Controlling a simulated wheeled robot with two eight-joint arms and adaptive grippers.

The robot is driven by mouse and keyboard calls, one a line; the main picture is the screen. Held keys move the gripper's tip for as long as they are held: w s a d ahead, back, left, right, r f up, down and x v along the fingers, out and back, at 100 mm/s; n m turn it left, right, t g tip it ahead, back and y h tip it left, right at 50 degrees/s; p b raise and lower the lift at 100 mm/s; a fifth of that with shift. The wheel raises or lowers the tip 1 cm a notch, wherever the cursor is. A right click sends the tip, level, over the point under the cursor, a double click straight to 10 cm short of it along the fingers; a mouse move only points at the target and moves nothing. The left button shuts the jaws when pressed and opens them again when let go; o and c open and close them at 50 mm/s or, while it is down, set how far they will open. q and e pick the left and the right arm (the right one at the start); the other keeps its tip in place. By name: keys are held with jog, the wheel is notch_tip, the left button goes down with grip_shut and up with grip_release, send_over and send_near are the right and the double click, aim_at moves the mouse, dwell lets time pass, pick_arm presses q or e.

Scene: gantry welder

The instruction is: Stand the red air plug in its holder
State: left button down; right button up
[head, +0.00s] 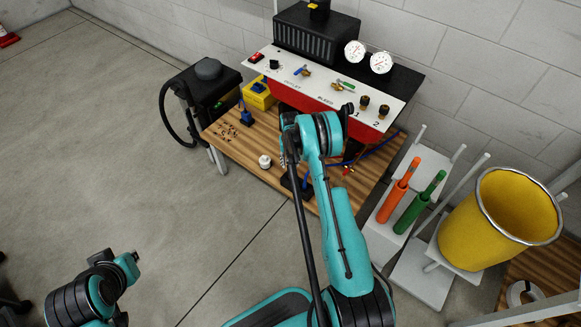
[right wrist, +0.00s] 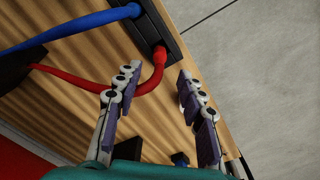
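In the right wrist view my right gripper (right wrist: 155,88) is open, its two purple-padded fingers wide apart. The red air plug (right wrist: 160,55) lies just beyond the gap between the fingertips, at the end of a curved red hose (right wrist: 75,78). Its end meets a dark slot in the black holder (right wrist: 168,28); how deep it sits I cannot tell. The hose passes by the left finger, and no finger grips the plug. A blue plug (right wrist: 130,10) also sits at the holder. In the head view my right arm hides its gripper.
The wooden bench (head: 235,150) carries the holder near its front edge, below a white control panel (head: 310,75). A white knob-like piece (head: 265,161) stands on the bench. Orange (head: 393,200) and green (head: 420,204) rods and a yellow bucket (head: 485,225) stand at right.

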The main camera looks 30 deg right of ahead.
notch_tip(320, 180, up, 4)
jog(key=shift+f+p, duration=0.25)
jog(key=shift+p, duration=0.1)
jog(key=s+a+r+n+t, duration=0.15)
jog(key=a+r, duration=0.25)
jog(key=r, duration=0.5)
jog(key=s+a+r+t, duration=0.1)
jog(key=s+a+r, duration=0.25)
jog(key=r, duration=0.65)
jog(key=s+a+r+n+t, duration=0.15)
jog(key=a+r, duration=0.25)
jog(key=r, duration=0.5)
jog(key=s+a+r+t, duration=0.1)
jog(key=s+a+r, duration=0.1)
jog(key=s, duration=0.5)
jog(key=s+a+r+n+t, duration=0.1)
jog(key=s+a+r, duration=0.1)
jog(key=s+a, duration=0.2)
jog(key=s+a+r+t, duration=0.1)
jog(key=s+a+r, duration=0.1)
jog(key=s, duration=0.9)
jog(key=shift+a+r+n, duration=0.2)
jog(key=shift+a+n, duration=0.1)
jog(key=shift+a, duration=0.6)
